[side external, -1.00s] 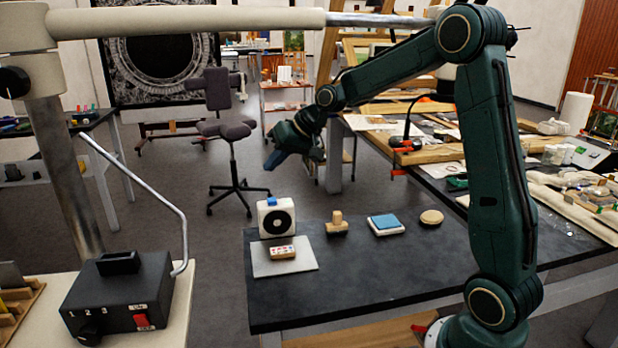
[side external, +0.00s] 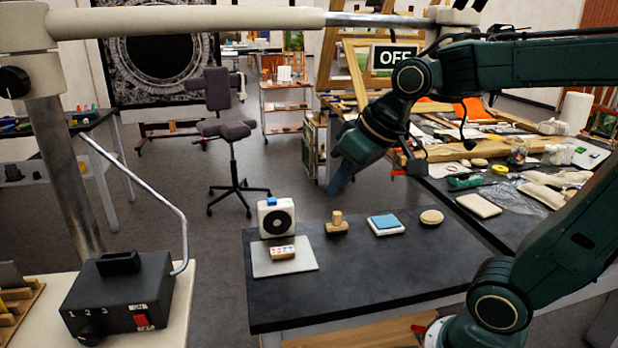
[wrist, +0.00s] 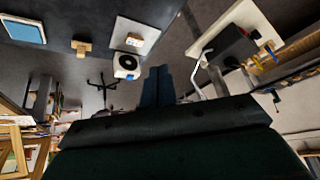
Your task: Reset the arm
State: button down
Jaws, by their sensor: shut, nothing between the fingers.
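My gripper (side external: 338,180) hangs in the air above the far edge of the dark table, pointing down and to the left. It is shut with nothing held, and is well apart from the objects. In the wrist view its closed blue-grey fingers (wrist: 157,86) show at the middle. My green arm is bent, with its upper part reaching out past the right edge of the side view.
On the dark table (side external: 350,285) are a white device with a black disc (side external: 276,218), a small block (side external: 282,252) on a grey plate, a wooden stamp (side external: 337,224), a blue-topped pad (side external: 386,224) and a round disc (side external: 431,217). A cluttered bench (side external: 480,206) stands behind right.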

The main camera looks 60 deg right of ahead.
jog(key=s+f, duration=0.2)
jog(key=s, duration=0.8)
jog(key=shift+a+f+n+h, duration=0.3)
jog(key=shift+n, duration=0.1)
